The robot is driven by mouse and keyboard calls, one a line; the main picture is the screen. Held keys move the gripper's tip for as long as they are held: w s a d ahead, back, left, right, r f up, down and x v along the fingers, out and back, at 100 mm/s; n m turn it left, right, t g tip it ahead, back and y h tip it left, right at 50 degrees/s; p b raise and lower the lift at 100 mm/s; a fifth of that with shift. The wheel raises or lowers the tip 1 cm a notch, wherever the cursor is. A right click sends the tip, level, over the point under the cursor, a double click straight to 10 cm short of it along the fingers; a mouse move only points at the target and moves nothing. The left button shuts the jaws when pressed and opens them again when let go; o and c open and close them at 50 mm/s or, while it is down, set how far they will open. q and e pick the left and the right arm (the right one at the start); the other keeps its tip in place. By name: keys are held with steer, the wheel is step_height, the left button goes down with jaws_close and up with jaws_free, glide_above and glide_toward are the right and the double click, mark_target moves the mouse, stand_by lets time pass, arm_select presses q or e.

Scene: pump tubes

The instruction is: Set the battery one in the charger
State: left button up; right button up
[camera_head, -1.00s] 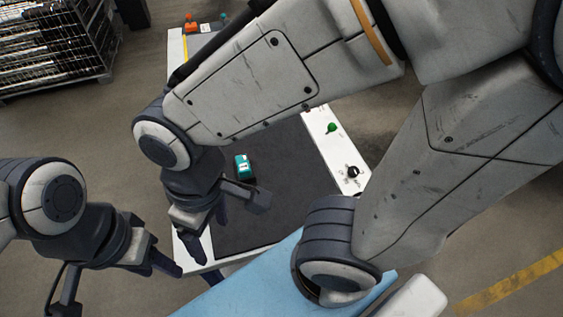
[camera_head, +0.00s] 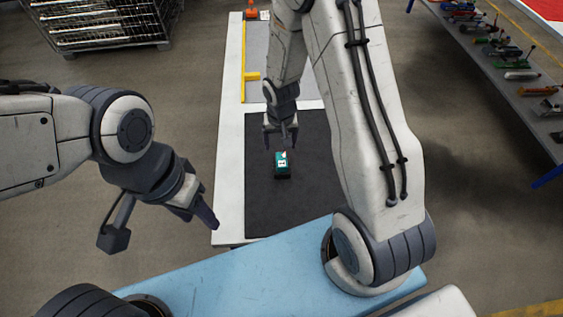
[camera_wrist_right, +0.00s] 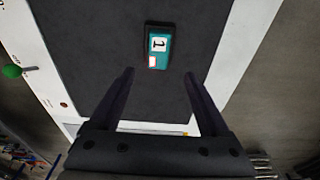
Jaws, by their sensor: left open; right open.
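My right gripper (camera_head: 281,140) is open and empty, just on the far side of the battery. In the right wrist view its fingers (camera_wrist_right: 159,73) are spread, pointing toward the battery but apart from it. My left gripper (camera_head: 160,228) is open and empty, left of the table and away from the battery.
The white table (camera_head: 229,180) borders the mat. A yellow bracket (camera_head: 247,76) and an orange object (camera_head: 252,13) are further back. A green button (camera_wrist_right: 12,71) shows in the right wrist view. A shelf of tools (camera_head: 500,60) stands at right. The mat around the battery is clear.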

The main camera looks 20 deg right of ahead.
mark_target(281, 160)
step_height(281, 160, down, 3)
steer(key=shift+w+r, duration=0.1)
steer(key=f+b, duration=0.1)
steer(key=f, duration=0.1)
steer(key=f+b, duration=0.2)
steer(key=f, duration=0.1)
steer(key=shift+s+d, duration=0.2)
jaws_close()
